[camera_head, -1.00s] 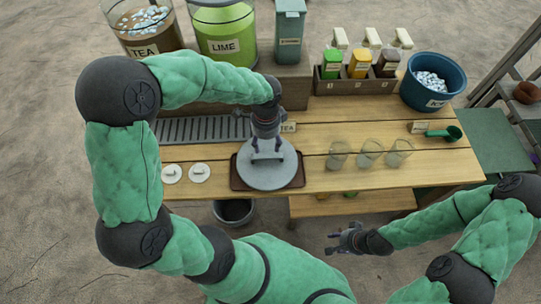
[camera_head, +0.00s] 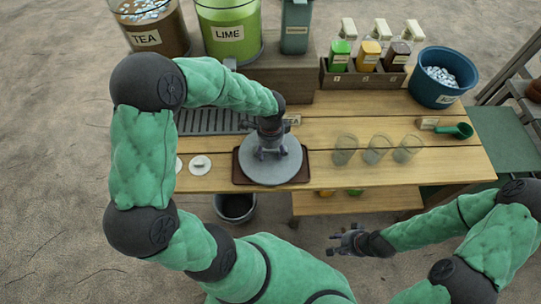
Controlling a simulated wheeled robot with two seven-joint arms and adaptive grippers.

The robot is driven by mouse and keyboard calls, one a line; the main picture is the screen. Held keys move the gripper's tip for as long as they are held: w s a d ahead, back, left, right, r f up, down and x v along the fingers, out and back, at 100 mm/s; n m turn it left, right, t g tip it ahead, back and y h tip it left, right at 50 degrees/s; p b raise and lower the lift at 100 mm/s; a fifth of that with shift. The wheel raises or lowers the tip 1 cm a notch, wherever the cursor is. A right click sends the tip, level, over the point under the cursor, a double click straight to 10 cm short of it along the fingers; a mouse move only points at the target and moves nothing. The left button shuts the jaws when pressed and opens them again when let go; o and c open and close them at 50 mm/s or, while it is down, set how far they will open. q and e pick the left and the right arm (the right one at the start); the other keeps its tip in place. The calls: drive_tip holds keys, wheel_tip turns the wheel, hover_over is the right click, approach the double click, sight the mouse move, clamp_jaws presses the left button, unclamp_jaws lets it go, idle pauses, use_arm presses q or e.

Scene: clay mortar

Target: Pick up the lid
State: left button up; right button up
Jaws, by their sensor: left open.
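A round grey disc-shaped lid (camera_head: 262,174) lies flat on a brown tray (camera_head: 238,178) at the table's front edge. My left gripper (camera_head: 271,153) points down over the lid's middle with its fingers open. Fingers and wrist hide the lid's centre, so I cannot tell whether they touch it. Two small white lids with knobs lie to the left; one (camera_head: 200,165) shows fully and the other is mostly behind my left arm. My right gripper (camera_head: 335,245) is open and empty in front of the table, below its top.
Three clear glasses (camera_head: 376,150) stand right of the tray. Behind are a TEA jar (camera_head: 150,38), a LIME jar (camera_head: 229,35), a bottle rack (camera_head: 364,78) and a blue ice bucket (camera_head: 441,76). A green scoop (camera_head: 457,130) lies right. A dark bucket (camera_head: 235,207) stands below.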

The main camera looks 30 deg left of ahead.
use_arm(q)
drive_tip(key=shift+f, duration=0.2)
idle(0.6)
clamp_jaws()
